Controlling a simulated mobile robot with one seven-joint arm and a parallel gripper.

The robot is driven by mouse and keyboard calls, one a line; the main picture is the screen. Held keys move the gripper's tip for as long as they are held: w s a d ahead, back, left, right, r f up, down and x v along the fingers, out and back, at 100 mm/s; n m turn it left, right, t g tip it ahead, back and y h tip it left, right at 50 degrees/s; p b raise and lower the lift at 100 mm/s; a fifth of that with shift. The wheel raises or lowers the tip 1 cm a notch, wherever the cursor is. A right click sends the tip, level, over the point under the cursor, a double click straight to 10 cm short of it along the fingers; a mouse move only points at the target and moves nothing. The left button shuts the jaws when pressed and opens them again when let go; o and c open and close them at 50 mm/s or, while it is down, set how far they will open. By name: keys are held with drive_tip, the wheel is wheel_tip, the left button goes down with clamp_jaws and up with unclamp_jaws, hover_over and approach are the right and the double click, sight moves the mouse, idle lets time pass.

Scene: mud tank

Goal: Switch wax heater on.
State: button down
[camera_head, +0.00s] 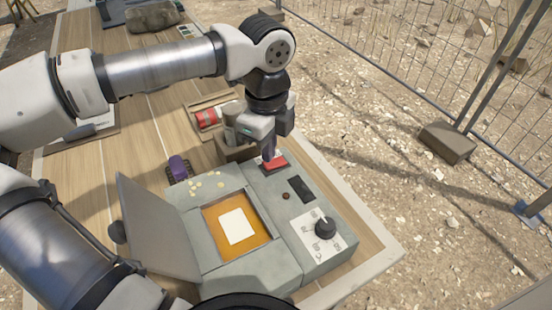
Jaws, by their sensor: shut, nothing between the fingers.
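The wax heater (228,268) is a grey box at the near end of the wooden table. Its lid (158,225) stands open to the left, and an orange pan with a white sheet (237,226) shows inside. Its control panel on the right carries a red switch (275,163), a dark display (300,189), a small round light (286,196) and a black knob (325,228). My gripper (268,155) points down with its fingers shut and empty, at the red switch. The fingertips partly cover the switch; I cannot tell whether they touch it.
A wooden tray with a red roll (207,118) and a jar (231,112) lie behind the heater. A purple item (179,168) and several pale pellets (208,185) are near its back left. A stone (153,16) lies at the far end. A wire fence stands right, beyond gravel.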

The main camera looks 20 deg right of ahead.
sight(269, 165)
drive_tip(key=shift+f+b, duration=1)
drive_tip(key=shift+b, duration=0.15)
idle(0.9)
drive_tip(key=shift+r+p, duration=1.75)
drive_tip(key=shift+r, duration=1.8)
drive_tip(key=shift+s+f, duration=0.1)
